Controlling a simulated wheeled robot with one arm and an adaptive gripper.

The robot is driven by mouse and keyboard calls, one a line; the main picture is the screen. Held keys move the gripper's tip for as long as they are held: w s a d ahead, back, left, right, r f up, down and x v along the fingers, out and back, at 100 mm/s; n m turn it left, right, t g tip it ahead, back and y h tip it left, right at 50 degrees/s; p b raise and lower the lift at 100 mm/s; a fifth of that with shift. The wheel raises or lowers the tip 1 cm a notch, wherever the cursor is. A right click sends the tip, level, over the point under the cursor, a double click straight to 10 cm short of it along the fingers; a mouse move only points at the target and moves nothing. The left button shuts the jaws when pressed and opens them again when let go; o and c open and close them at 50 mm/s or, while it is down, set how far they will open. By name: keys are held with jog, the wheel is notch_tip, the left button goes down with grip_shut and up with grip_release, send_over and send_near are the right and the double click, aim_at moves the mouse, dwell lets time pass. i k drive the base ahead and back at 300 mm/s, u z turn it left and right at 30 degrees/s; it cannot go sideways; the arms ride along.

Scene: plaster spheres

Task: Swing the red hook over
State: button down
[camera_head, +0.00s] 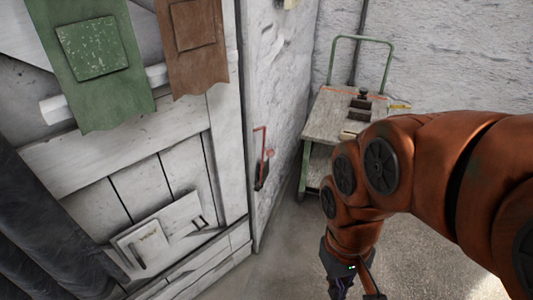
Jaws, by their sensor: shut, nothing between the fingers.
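A green-framed cart (320,118) with small items stands against the rough white wall at the back. Green (97,65) and brown (194,40) cloths hang at upper left. A pale panel (155,235) is low on the left. Grey floor (285,235) is open between the wall and my arm.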

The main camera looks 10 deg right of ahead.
aim_at(271, 152)
jog(key=k, duration=1.2)
jog(key=u, duration=0.7)
jog(key=i, duration=1.5)
jog(key=z, duration=0.4)
